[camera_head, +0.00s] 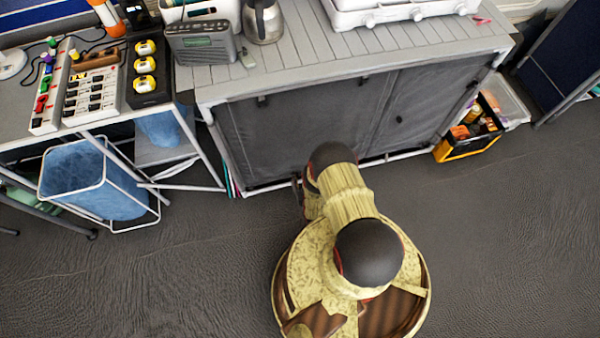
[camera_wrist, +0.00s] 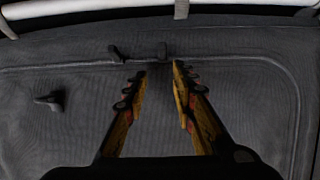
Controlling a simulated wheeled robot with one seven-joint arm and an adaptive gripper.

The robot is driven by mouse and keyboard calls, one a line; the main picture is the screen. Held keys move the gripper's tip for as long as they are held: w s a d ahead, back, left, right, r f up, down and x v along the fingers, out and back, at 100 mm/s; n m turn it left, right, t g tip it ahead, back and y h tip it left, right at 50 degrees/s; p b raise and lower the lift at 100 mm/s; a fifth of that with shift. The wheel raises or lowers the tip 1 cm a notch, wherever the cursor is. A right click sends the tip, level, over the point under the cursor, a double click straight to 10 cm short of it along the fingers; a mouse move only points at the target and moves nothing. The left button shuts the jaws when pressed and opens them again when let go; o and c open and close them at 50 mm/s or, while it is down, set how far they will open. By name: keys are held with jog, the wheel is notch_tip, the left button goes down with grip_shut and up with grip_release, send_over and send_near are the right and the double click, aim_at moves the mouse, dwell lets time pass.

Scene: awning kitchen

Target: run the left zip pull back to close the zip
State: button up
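The dark grey fabric front (camera_head: 300,125) of the cabinet fills most of the wrist view (camera_wrist: 75,130). A zip seam runs across its upper part there and bends down at the right. A dark pull (camera_wrist: 163,51) hangs on the seam just beyond my fingertips, and another (camera_wrist: 115,54) sits to its left. A third dark tab (camera_wrist: 50,101) is lower left. I cannot tell which is the left zip pull. My gripper (camera_wrist: 163,70) has a narrow gap between its yellow and black fingers, with no clear object held. My arm mostly hides it in the head view.
The cabinet's slatted top (camera_head: 330,50) holds a radio (camera_head: 203,43) and a metal kettle (camera_head: 263,20). A blue bin (camera_head: 95,180) stands left, and a yellow-black crate (camera_head: 468,140) right. The dark floor in front is clear. A pale rail (camera_wrist: 90,6) crosses the wrist view's top.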

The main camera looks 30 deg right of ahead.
jog(key=shift+r, duration=3.45)
